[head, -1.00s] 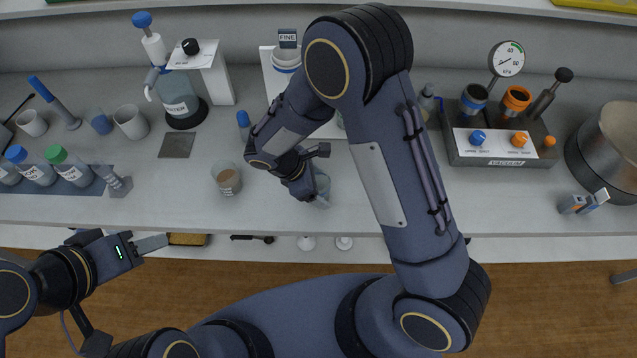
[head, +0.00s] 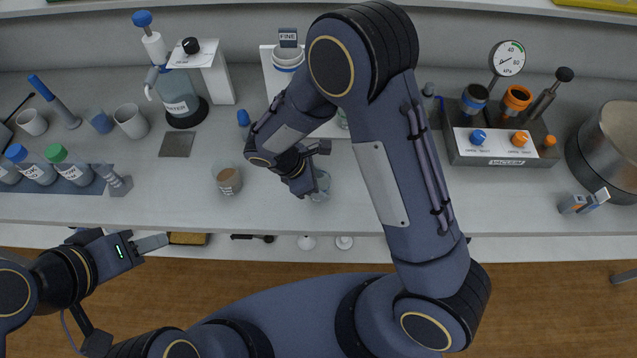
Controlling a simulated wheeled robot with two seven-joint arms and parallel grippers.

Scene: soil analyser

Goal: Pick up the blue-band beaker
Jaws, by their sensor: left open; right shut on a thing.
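A clear glass beaker (head: 321,186) is at the middle of the bench, partly hidden by my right gripper (head: 312,174). My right gripper is shut on it. Its band colour cannot be made out, and I cannot tell whether it touches the bench. My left gripper (head: 150,246) is open and empty in front of the bench's front edge at the left. Another beaker with brown contents and a label (head: 228,180) stands left of my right gripper.
A grey square plate (head: 177,144) and a water bottle (head: 178,98) are at the left. The vacuum unit (head: 500,145) and a steel pot (head: 610,150) are at the right. Bench between beaker and vacuum unit is partly behind my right arm.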

